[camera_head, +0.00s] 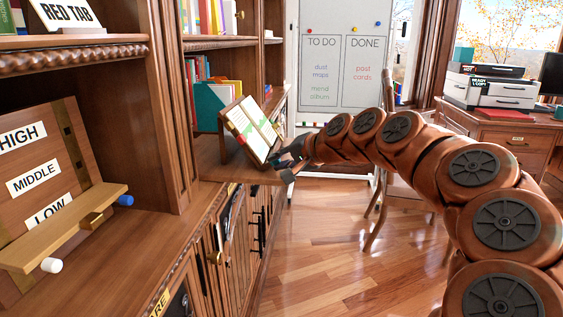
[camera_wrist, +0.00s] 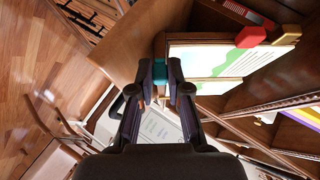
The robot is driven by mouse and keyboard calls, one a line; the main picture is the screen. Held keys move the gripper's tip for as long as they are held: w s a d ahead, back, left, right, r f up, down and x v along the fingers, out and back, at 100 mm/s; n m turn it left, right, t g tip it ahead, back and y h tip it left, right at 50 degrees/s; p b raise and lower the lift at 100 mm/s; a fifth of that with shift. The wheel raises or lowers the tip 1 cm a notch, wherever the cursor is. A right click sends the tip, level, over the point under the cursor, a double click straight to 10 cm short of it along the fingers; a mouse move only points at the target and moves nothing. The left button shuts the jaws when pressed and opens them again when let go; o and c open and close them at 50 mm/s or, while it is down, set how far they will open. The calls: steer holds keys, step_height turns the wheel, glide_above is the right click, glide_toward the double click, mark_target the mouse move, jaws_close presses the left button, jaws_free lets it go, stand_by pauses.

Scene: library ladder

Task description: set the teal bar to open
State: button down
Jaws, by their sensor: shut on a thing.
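The teal bar (camera_wrist: 160,73) shows in the wrist view as a small teal block at the edge of a stand with an open picture book (camera_wrist: 205,62). My gripper (camera_wrist: 164,78) has its two dark fingers on either side of the bar and is shut on it. In the head view the book stand (camera_head: 251,131) leans on the wooden shelf, and my gripper (camera_head: 287,163) is at its lower right corner. My fingers largely hide the bar there. A red tab (camera_wrist: 251,36) and a gold tab (camera_wrist: 287,34) sit at the stand's other end.
At left is a board with HIGH, MIDDLE and LOW labels and a wooden ledge (camera_head: 62,229). Teal and other books (camera_head: 208,105) stand behind the book stand. A whiteboard (camera_head: 343,70), a chair (camera_head: 377,215) and a desk (camera_head: 510,135) are beyond. Wooden floor (camera_head: 315,255) lies open below my arm.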

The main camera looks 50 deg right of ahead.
steer(key=shift+d, duration=0.1)
steer(key=c, duration=1.1)
jaws_free()
